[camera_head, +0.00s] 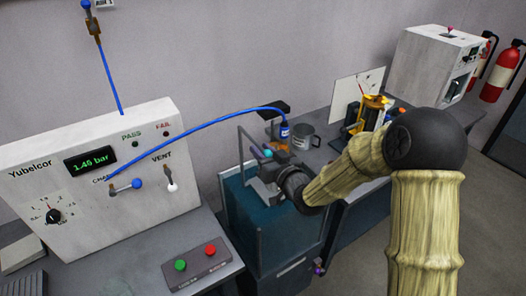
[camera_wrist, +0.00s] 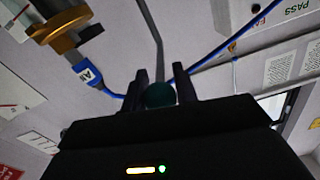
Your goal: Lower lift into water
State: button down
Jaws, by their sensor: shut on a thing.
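My gripper (camera_head: 266,172) is over the water tank (camera_head: 250,206), a dark box with teal water in it. In the wrist view my gripper (camera_wrist: 160,88) is shut on a round teal knob (camera_wrist: 160,96), with one finger on each side. A thin grey rod of the lift (camera_wrist: 150,30) rises behind the knob. In the head view the grey lift frame (camera_head: 244,150) stands upright at the tank. My wrist hides part of the tank and lift, so I cannot tell how deep the lift sits.
A blue hose (camera_head: 205,121) arches from the Yubelcor panel (camera_head: 60,180), reading about 1.45 bar, to a labelled blue fitting (camera_head: 285,131) above the tank. A grey pot (camera_head: 303,137) and yellow device (camera_head: 372,112) stand behind. A button box (camera_head: 196,265) lies in front.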

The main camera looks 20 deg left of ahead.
notch_tip(320, 180, down, 18)
jog(key=b, duration=1.6)
jog(key=c, duration=1.3)
grip_release()
jog(key=shift+o, duration=0.9)
jog(key=b+v, duration=0.7)
jog(key=v, duration=0.8)
jog(key=shift+b, duration=0.35)
jog(key=shift+d+b, duration=0.1)
jog(key=shift+b, duration=0.35)
